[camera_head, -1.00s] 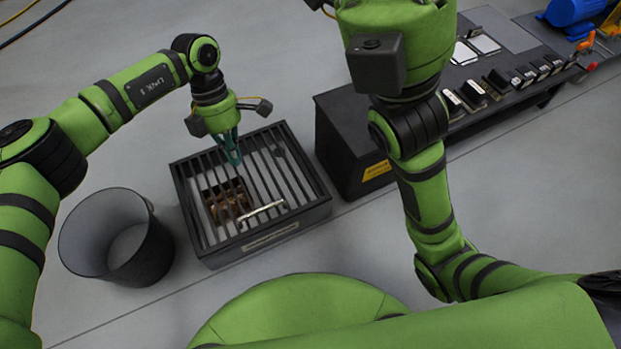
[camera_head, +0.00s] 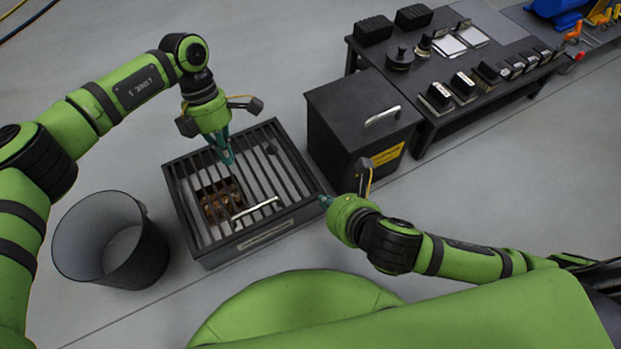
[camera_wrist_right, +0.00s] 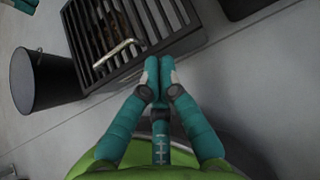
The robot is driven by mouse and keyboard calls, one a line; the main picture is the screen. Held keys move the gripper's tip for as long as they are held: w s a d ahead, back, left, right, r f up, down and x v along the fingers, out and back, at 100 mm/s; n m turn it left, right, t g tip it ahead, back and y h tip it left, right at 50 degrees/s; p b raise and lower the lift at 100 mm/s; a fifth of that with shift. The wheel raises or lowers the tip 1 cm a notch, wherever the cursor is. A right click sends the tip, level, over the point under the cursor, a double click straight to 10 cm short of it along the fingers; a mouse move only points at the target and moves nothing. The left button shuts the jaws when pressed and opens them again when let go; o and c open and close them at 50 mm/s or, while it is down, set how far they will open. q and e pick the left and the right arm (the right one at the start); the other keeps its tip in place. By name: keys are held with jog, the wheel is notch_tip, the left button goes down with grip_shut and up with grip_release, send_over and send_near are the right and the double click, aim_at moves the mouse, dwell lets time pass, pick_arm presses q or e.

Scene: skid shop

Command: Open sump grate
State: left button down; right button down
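The sump grate (camera_head: 215,172) is a dark barred cover on a low black box, with a pale bar handle (camera_head: 256,208) near its front edge. It looks closed, and brown things show under the bars. My left gripper (camera_head: 228,158) points down over the far middle of the grate; its fingers look close together, but whether it is open or shut is unclear. My right gripper (camera_head: 325,201) is by the box's right front corner. In the right wrist view its teal fingertips (camera_wrist_right: 158,68) are together with nothing between them, short of the handle (camera_wrist_right: 113,52).
A black bin (camera_head: 110,243) stands left of the sump box. A black lidded box (camera_head: 362,105) with a handle stands to the right, beside a dark bench (camera_head: 420,60) holding several small blocks and white pads. Grey floor is open behind the sump.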

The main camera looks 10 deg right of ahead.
jog(key=d+f+x, duration=0.1)
jog(key=x, duration=0.9)
jog(key=shift+w+a+r, duration=0.1)
jog(key=shift+w+r, duration=0.1)
jog(key=shift+r, duration=0.45)
jog(key=shift+w+a+r, duration=0.15)
jog(key=shift+r, duration=0.5)
jog(key=shift+w+a+r, duration=0.1)
jog(key=shift+w+r, duration=0.1)
jog(key=shift+r, duration=0.45)
pick_arm(q)
jog(key=c, duration=1.1)
grip_release()
jog(key=shift+r, duration=0.1)
